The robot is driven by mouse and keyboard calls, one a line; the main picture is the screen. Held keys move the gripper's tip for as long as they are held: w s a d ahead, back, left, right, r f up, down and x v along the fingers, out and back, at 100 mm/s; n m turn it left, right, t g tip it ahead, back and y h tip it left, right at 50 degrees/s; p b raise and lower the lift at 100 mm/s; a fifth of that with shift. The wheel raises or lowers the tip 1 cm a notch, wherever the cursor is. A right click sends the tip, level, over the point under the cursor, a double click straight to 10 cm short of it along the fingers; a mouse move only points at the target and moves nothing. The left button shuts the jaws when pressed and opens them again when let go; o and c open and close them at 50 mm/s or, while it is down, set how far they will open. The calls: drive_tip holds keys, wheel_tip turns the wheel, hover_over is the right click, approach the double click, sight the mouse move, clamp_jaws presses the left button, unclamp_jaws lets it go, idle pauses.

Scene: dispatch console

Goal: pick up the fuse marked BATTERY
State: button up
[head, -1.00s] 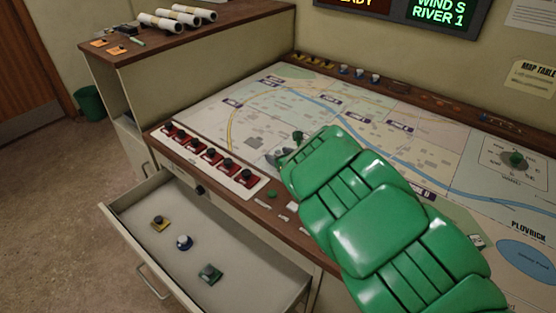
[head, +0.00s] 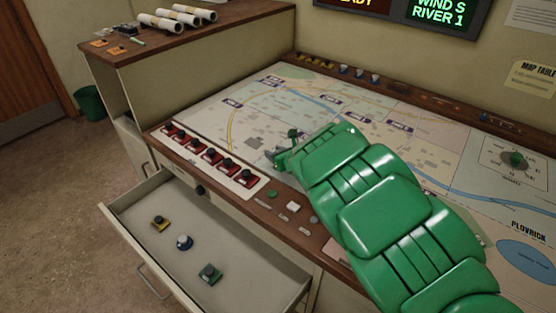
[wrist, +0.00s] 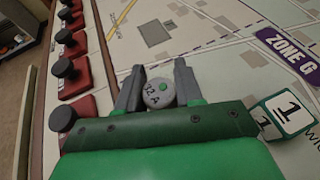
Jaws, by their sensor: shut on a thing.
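My gripper (head: 279,158) is over the left part of the map table, just beyond the row of red units with black knobs (head: 212,156). In the wrist view its two grey fingers (wrist: 158,88) are shut on a round grey fuse (wrist: 158,99). The fuse's end face has a green dot and the marking "32 A". No BATTERY marking is readable on it. The fuse cannot be made out in the head view. Whether it touches the map is unclear.
An open drawer (head: 135,232) below the table holds a yellow, a blue and a green knobbed piece. A green-edged block marked "1" (wrist: 284,112) is close right of my gripper in the wrist view. Several small buttons line the table's front edge (head: 265,203).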

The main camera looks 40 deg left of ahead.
drive_tip(key=shift+c, duration=0.4)
drive_tip(key=shift+r, duration=0.85)
drive_tip(key=s+d+r, duration=0.9)
drive_tip(key=d+r, duration=0.1)
drive_tip(key=r, duration=0.1)
drive_tip(key=shift+d+r, duration=0.15)
drive_tip(key=shift+d, duration=0.2)
